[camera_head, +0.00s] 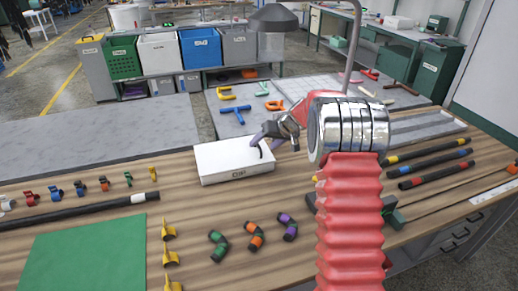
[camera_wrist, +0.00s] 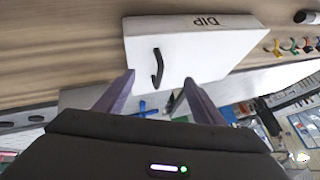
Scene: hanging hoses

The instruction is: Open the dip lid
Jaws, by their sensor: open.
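The dip box (camera_head: 225,168) is a low white box on the wooden bench, labelled DIP on its front face. Its flat white lid (camera_head: 225,152) lies level and looks shut. A curved black handle (camera_wrist: 157,68) stands on the lid, towards the right end in the head view. My gripper (camera_head: 262,138) is over that right end of the box, open and empty. In the wrist view, the handle shows between the two purple fingertips of my gripper (camera_wrist: 159,80), slightly beyond them. I cannot tell whether any finger touches the handle; no contact shows.
My red arm hides the bench right of the box. A green mat (camera_head: 85,258), several coloured hose pieces (camera_head: 254,236) and yellow hooks (camera_head: 168,240) lie in front. Black hoses (camera_head: 430,160) lie at right. A grey panel (camera_head: 100,135) lies behind left.

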